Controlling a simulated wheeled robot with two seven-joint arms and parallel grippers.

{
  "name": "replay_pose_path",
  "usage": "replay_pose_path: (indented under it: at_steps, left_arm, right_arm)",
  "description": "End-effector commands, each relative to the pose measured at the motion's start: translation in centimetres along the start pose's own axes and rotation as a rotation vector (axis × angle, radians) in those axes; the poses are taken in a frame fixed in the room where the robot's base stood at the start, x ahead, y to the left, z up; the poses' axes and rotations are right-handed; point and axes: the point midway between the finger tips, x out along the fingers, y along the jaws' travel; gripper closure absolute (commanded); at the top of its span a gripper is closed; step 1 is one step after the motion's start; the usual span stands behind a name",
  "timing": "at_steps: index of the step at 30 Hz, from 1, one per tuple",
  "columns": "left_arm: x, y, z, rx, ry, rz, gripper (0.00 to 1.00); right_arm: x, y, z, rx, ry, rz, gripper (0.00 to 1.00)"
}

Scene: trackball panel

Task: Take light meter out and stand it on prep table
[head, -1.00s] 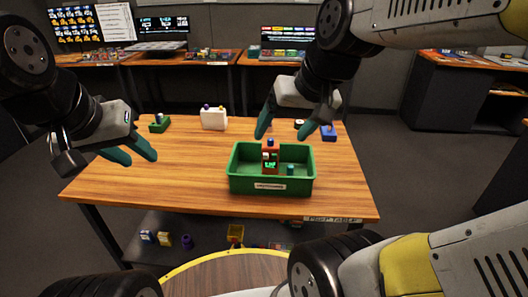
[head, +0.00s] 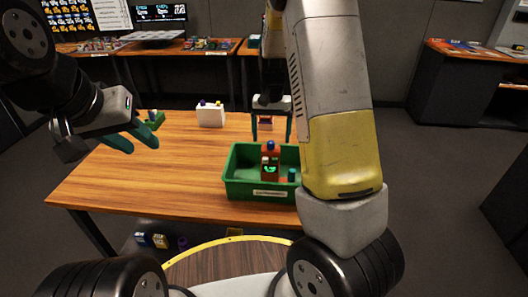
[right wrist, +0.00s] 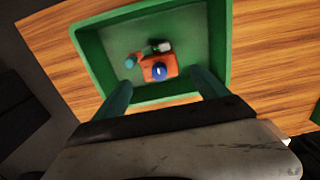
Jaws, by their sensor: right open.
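The likely light meter, an orange-red block with a blue knob on top and a lit green display (head: 270,164), stands in the green bin (head: 245,190). The right wrist view shows this block (right wrist: 159,68) from above on the bin floor. My right gripper (head: 271,138) is open and empty, just behind and above the bin. In its wrist view, the fingertips (right wrist: 163,82) lie apart on either side, near the bin's wall, with the block ahead between them. My left gripper (head: 135,143) is open and empty over the table's left side.
The wooden prep table (head: 150,185) has free room left of the bin. A teal piece (right wrist: 130,62) lies beside the block. My right arm hides the table's right side.

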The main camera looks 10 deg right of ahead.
Motion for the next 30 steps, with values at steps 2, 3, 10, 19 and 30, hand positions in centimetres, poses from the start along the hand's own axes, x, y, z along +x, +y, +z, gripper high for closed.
replay_pose_path:
  at_steps: [2,3,10,19,30]
  left_arm:
    - [0.0,0.0,0.0,0.000,0.000,0.000,0.64]
    - [0.0,0.0,0.0,0.000,0.000,0.000,0.64]
    - [0.0,0.0,0.0,0.000,0.000,0.000,0.64]
    - [0.0,0.0,0.0,0.000,0.000,0.000,0.64]
    - [0.0,0.0,0.0,0.000,0.000,0.000,0.64]
  right_arm:
    - [1.0,0.1,0.1,0.000,-0.002,0.002,0.16]
    - [1.5,0.1,0.1,0.000,-0.003,0.002,0.16]
    - [4.5,0.0,0.6,0.000,-0.005,0.002,0.16]
    - [7.2,-0.1,0.6,0.000,0.001,-0.001,0.16]
    - [7.1,-0.1,0.6,0.000,0.001,-0.001,0.54]
